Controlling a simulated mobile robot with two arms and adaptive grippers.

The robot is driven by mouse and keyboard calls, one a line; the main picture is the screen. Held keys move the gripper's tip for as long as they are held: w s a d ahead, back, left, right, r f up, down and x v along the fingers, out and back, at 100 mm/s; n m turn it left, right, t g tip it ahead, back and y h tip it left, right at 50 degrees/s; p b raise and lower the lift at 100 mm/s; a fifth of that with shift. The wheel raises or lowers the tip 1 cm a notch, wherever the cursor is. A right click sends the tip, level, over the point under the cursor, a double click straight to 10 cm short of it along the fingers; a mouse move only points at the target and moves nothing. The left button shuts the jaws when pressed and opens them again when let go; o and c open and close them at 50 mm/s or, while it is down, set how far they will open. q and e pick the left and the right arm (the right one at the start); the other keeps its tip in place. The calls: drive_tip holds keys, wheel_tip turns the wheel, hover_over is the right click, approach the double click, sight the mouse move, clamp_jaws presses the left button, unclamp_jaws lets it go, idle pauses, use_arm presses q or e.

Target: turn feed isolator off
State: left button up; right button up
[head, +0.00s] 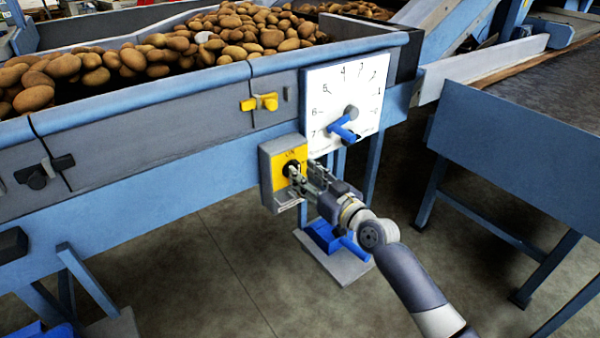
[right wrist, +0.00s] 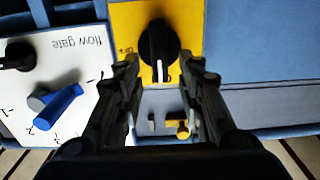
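The feed isolator is a grey box (head: 268,182) with a yellow plate (right wrist: 129,22) and a black rotary knob (right wrist: 157,45). The knob's handle stands upright in the right wrist view, with a white mark at its lower end. Small lettering on the plate is partly hidden by a finger. My right gripper (head: 307,178) is at the front of the isolator in the head view. In the right wrist view its two fingers (right wrist: 160,78) are spread, with the knob between and just beyond the tips. I cannot see contact with the knob. My left gripper is not in view.
A white dial board (head: 330,82) with a blue lever (head: 343,128) is just above and right of the isolator; it reads "flow gate" in the wrist view. Potatoes (head: 150,55) fill the hopper. A blue-framed conveyor (head: 520,150) stands right.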

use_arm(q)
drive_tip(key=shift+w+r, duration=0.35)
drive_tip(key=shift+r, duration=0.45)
use_arm(e)
drive_tip(key=shift+x, duration=1.3)
clamp_jaws()
